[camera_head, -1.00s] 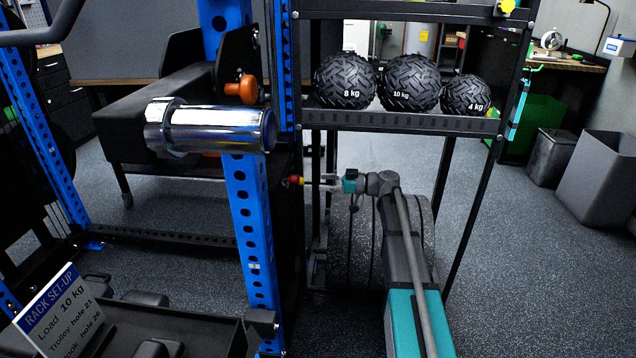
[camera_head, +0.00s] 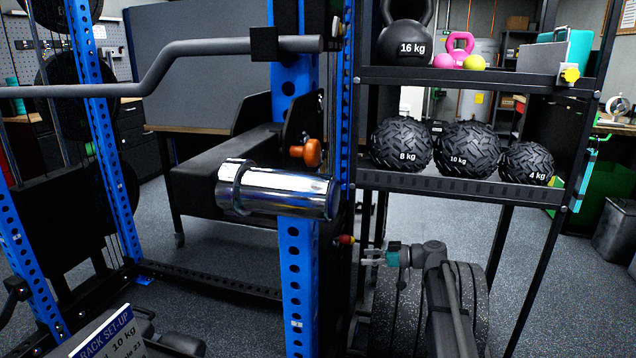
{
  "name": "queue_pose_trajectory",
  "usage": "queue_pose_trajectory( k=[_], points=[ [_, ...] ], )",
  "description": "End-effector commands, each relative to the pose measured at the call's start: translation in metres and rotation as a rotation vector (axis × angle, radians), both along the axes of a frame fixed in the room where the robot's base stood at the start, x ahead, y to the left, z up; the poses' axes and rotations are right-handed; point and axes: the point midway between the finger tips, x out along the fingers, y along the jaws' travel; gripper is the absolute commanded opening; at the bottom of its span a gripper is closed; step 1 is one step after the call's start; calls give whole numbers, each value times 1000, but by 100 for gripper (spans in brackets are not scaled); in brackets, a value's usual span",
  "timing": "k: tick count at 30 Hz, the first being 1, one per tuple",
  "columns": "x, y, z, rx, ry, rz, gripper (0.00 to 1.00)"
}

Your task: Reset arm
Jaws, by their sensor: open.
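My gripper (camera_head: 368,255) is in the lower middle of the head view, at the end of my dark grey arm (camera_head: 442,300), which rises from the bottom edge. It points left toward the blue rack upright. Its thin fingers look apart, and I see nothing between them. I cannot tell the gap in depth, but the two look apart in the picture.
A chrome sleeve (camera_head: 280,192) sticks out from the blue upright (camera_head: 297,265), with a curved bar (camera_head: 200,47) above. A shelf (camera_head: 460,187) with several textured balls stands above my arm. Dark weight plates (camera_head: 470,285) stand behind my arm. Open floor (camera_head: 575,270) lies to the right.

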Motion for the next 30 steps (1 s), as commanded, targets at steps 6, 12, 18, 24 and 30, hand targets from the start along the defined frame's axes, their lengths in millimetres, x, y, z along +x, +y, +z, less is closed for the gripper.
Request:
queue_pose_trajectory(
  k=[6, 12, 18, 24, 30],
  points=[
    [-51, 33, -44, -178, 288, -21, 74],
    [-99, 49, -84, -370, 558, -109, 74],
    [-147, 51, -117, -563, 786, -264, 74],
    [-194, 41, -140, -741, 960, -479, 74],
    [-224, 28, -150, -855, 1048, -671, 74]
  ],
)
